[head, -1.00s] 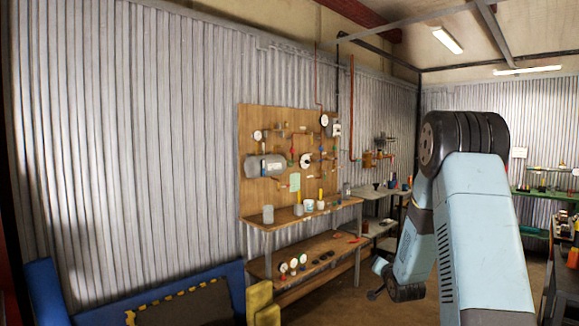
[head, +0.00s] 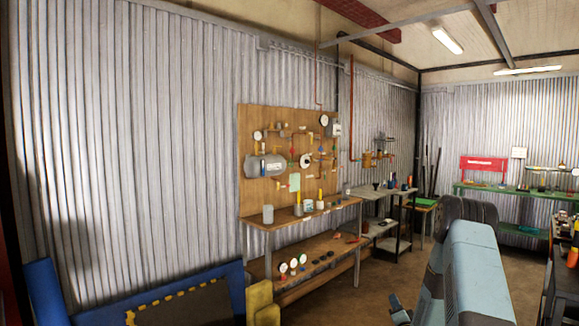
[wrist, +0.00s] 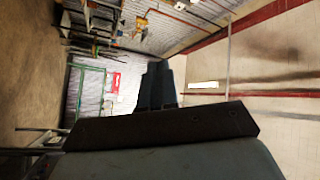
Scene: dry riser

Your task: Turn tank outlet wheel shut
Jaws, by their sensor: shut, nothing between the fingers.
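A wooden board (head: 255,116) with pipes, gauges and small fittings stands against the corrugated wall in the head view. A grey tank (head: 265,166) is mounted on its left side. Small coloured fittings sit right of the tank, with a round white-rimmed part (head: 306,160) among them. The outlet wheel is too small to pick out for certain. My gripper (wrist: 158,86) shows in the wrist view as two dark fingers side by side, shut and empty. It is away from the board, which I cannot make out clearly in the wrist view.
A wooden bench (head: 335,207) with cups and jars runs below the board, with a lower shelf (head: 305,268) of small round parts. A blue-framed panel (head: 190,302) and yellow blocks (head: 260,300) stand at the front left. A green bench (head: 500,190) is at the back right.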

